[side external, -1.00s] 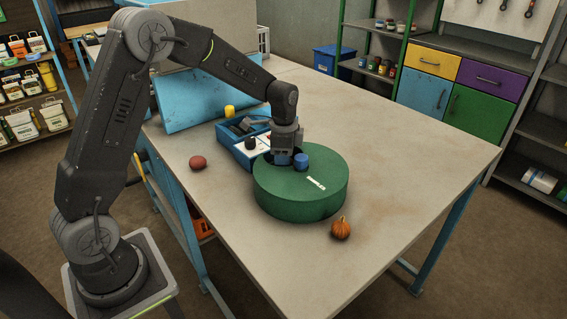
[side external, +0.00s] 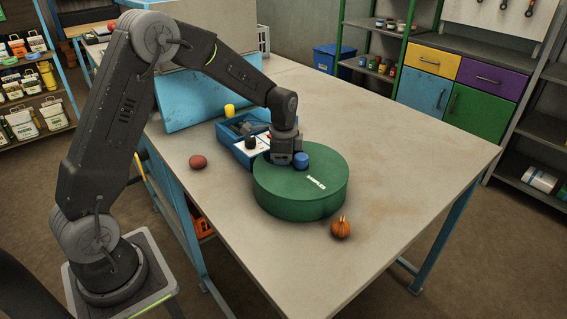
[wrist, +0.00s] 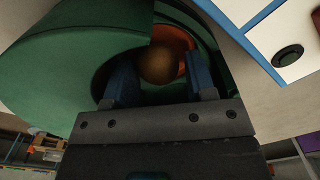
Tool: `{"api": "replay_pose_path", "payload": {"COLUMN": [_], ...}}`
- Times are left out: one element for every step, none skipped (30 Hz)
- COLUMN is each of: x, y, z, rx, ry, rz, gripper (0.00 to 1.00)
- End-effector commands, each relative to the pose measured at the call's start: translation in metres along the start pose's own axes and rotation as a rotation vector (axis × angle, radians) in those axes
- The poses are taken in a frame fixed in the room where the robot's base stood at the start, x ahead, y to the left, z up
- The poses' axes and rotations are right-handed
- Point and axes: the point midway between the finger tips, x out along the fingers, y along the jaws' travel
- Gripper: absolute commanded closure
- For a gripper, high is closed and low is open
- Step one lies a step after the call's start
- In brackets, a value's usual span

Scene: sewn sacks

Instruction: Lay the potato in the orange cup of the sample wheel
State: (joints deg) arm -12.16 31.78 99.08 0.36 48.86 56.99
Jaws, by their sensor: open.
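The sample wheel (side external: 295,190) is a round green drum with a white label and a blue knob (side external: 301,160) on top. In the wrist view an opening in the green wheel (wrist: 60,70) shows the orange cup (wrist: 186,40). The brown, rounded potato (wrist: 160,63) appears at the cup, covering part of it. My gripper (side external: 284,160) is low over the wheel's back-left part, beside the knob. In the wrist view its blue fingers (wrist: 162,80) are apart, one each side of the potato, with visible gaps. The potato's underside is hidden.
A reddish round object (side external: 198,162) lies on the table left of the wheel, and a small pumpkin (side external: 340,228) in front. A blue box with a white panel (side external: 245,150) stands close behind-left, with a yellow cylinder (side external: 229,111) beyond. The table's right side is clear.

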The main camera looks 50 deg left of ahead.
Motion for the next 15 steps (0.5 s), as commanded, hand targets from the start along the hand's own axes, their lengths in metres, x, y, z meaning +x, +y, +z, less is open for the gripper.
{"api": "replay_pose_path", "payload": {"x": [-0.007,-0.011,-0.018,-0.024,-0.03,-0.039,-0.046,-0.052,-0.061,-0.067,-0.073,-0.081,-0.087,-0.092,-0.098], "y": [-0.001,-0.001,-0.001,-0.001,-0.001,-0.001,-0.001,-0.001,-0.001,-0.001,-0.001,-0.001,-0.001,-0.001,0.0], "z": [-0.001,-0.001,-0.001,-0.001,-0.001,-0.001,-0.001,-0.001,-0.001,-0.001,-0.001,-0.001,-0.001,-0.001,-0.001], "rx": [0.0,0.0,0.0,0.0,0.0,0.0,0.0,0.0,0.0,0.0,0.0,0.0,0.0,0.0,0.0], "ry": [0.004,0.004,0.004,0.005,0.005,0.005,0.005,0.005,0.005,0.005,0.005,0.004,0.005,0.004,0.004], "rz": [-0.005,-0.005,-0.006,-0.006,-0.007,-0.007,-0.007,-0.007,-0.007,-0.008,-0.007,-0.006,-0.007,-0.006,-0.005], "gripper": [0.49,0.49,0.49,0.49,0.49,0.49,0.49,0.49,0.49,0.49,0.49,0.49,0.49,0.49,0.49]}}
